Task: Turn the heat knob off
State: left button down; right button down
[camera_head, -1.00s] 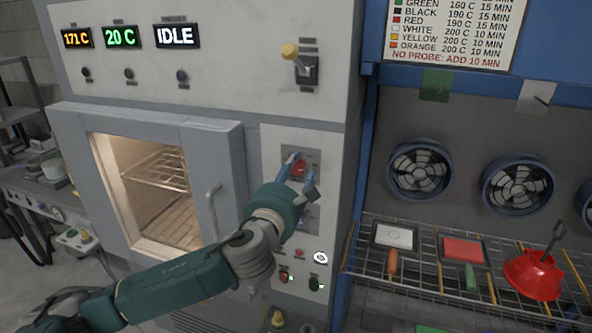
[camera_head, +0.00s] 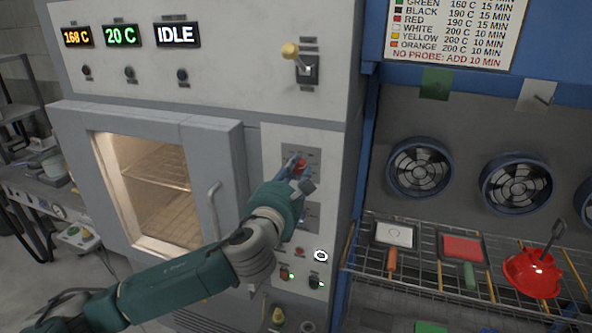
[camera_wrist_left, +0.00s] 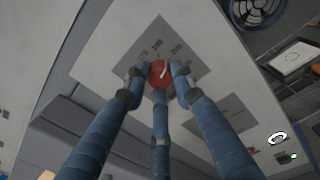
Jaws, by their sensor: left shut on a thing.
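The red heat knob (camera_head: 301,165) sits on a grey plate on the oven's control panel. In the left wrist view the knob (camera_wrist_left: 160,72) shows a white pointer line, with numbers printed around it on the plate. My left gripper (camera_head: 297,168) has its blue fingers closed around the knob, and in the wrist view the fingers (camera_wrist_left: 157,80) touch it from several sides. The fingers hide part of the knob and of the plate below it. The display (camera_head: 78,36) reads about 168 C, another reads 20 C, and a third reads IDLE. My right gripper is not in view.
The oven door (camera_head: 165,190) with its handle (camera_head: 214,200) is left of the knob. A yellow-tipped lever (camera_head: 290,50) is above. Small buttons (camera_head: 300,252) sit below.

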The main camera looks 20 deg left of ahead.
pick_arm(q)
jog(key=n, duration=0.1)
jog(key=n+p, duration=0.1)
jog(key=n, duration=0.2)
jog(key=shift+r, duration=0.25)
jog(key=n+p, duration=0.1)
jog(key=n, duration=0.3)
jog(key=shift+a+n, duration=0.1)
jog(key=shift+n, duration=0.3)
jog(key=n, duration=0.4)
jog(key=shift+h, duration=0.4)
jog(key=n, duration=0.5)
jog(key=shift+a+n+h, duration=0.1)
jog(key=shift+n+h, duration=0.2)
jog(key=n, duration=0.9)
jog(key=shift+f+n+h, duration=0.2)
jog(key=shift+n+h, duration=0.1)
jog(key=n, duration=0.5)
jog(key=shift+f, duration=0.15)
jog(key=shift+f+n, duration=0.15)
jog(key=shift+n, duration=1.85)
